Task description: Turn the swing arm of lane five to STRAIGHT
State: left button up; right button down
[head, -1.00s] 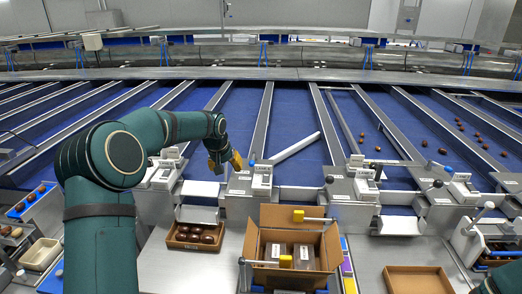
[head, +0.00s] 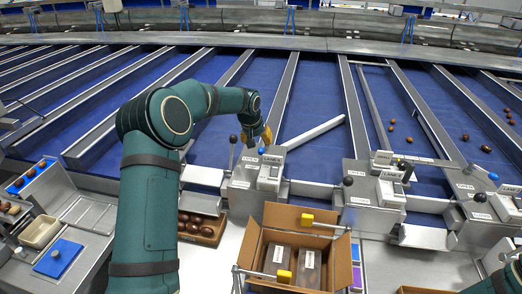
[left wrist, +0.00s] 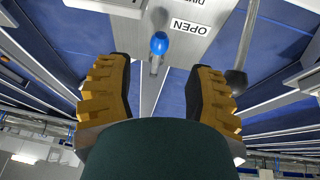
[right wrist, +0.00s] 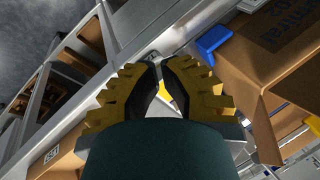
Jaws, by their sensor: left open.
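A pale swing arm (head: 315,132) lies diagonally across one blue lane in the head view. At its lower left is a metal control block (head: 243,174) with a blue-knobbed lever (head: 262,150). The lane number is too small to read. My left gripper (head: 262,134) is open right at the knob. In the left wrist view the blue knob (left wrist: 158,43) shows between the spread fingers, apart from both, beside an OPEN label (left wrist: 187,26). My right gripper (right wrist: 158,68) has its fingertips together, with nothing seen held.
An open cardboard box (head: 260,255) stands in front of the control block, with a tray of dark dates (head: 218,238) to its left. Black-knobbed levers (head: 348,181) stand close by on both sides. Dates (head: 392,125) lie in lanes to the right.

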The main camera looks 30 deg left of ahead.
aim_at(261, 149)
pick_arm(q)
jog(key=x, duration=0.8)
jog(key=shift+w+r, duration=0.1)
grip_shut()
